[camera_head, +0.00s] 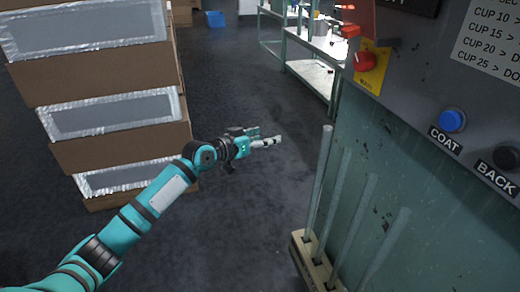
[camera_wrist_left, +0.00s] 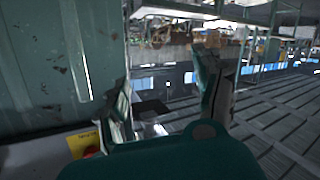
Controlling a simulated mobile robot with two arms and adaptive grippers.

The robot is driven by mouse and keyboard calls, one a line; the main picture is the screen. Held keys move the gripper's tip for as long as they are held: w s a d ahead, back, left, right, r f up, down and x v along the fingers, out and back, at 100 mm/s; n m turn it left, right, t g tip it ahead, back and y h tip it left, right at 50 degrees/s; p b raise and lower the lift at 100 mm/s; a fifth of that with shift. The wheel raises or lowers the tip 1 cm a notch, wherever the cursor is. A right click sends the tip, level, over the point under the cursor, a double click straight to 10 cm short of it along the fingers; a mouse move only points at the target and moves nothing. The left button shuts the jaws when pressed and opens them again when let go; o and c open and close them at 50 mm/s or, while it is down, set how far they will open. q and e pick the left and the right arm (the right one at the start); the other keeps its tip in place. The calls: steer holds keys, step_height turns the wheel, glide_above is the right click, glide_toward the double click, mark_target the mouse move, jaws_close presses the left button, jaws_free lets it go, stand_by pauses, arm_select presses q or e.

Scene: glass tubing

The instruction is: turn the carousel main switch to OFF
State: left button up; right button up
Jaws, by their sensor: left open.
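The main switch is a red knob (camera_head: 364,62) on a yellow plate (camera_head: 371,78), at the upper right of the head view on the left edge of the carousel's grey control panel (camera_head: 415,75). Its on or off position is too small to read. Part of the yellow plate (camera_wrist_left: 78,145) also shows at the lower left of the left wrist view. My left gripper (camera_head: 274,141) is open and empty, in free air to the left of and lower in the picture than the knob, clearly apart from it. My right gripper is out of view.
A blue COAT button (camera_head: 452,121) and a black BACK button (camera_head: 502,159) sit on the panel. Glass tubes (camera_head: 319,180) stand in a rack (camera_head: 299,250) before the green cabinet side. Stacked cardboard boxes (camera_head: 95,75) stand left. Clear floor lies between.

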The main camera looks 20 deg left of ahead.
arm_select(q)
steer(key=shift+y, duration=0.5)
steer(key=shift+a+f, duration=0.25)
steer(key=shift+f, duration=0.85)
steer(key=shift+a+f, duration=0.25)
steer(key=shift+f, duration=0.85)
